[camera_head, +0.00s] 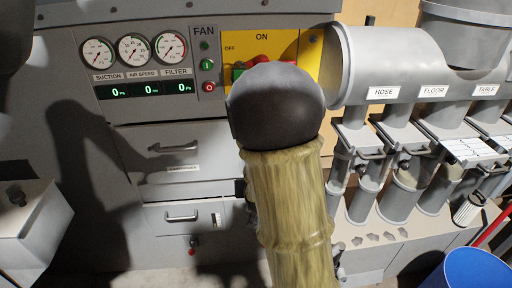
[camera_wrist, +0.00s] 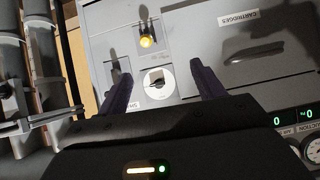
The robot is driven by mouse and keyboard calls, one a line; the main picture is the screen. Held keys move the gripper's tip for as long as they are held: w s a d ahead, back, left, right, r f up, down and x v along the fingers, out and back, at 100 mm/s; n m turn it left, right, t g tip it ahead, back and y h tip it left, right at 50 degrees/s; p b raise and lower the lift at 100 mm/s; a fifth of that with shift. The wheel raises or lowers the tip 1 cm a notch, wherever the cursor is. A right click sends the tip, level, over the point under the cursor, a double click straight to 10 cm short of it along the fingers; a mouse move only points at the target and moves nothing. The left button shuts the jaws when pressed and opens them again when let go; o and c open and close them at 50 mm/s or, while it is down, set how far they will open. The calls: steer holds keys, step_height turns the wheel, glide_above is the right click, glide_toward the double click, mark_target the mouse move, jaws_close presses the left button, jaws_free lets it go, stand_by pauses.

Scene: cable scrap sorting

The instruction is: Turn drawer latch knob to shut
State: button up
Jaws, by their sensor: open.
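The latch knob (camera_wrist: 155,78) is a dark pointer on a round white disc. It shows in the wrist view between the fingers of my gripper (camera_wrist: 160,72), which is open and empty. The fingers stand on either side of the disc; I cannot tell how near they are in depth. Dark lettering, partly hidden, sits beside the left finger. The drawer front (camera_wrist: 245,42) with a cartridges label is right of the knob. In the head view the labelled drawer (camera_head: 140,165) looks closed, and my arm hides the knob and my gripper.
In the head view, gauges (camera_head: 133,50) and a yellow switch panel (camera_head: 235,30) are above the drawers. Grey pipes (camera_head: 378,60) with slide gates stand right. A blue bin (camera_head: 478,270) is lower right.

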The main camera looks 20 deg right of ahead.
steer(key=w+d+t+h+b, duration=0.2)
steer(key=w+d+t+b, duration=0.2)
steer(key=d+t+b, duration=0.1)
steer(key=shift+w+d+f+t+b, duration=0.2)
steer(key=shift+w+f+t+b, duration=0.15)
steer(key=shift+t, duration=0.55)
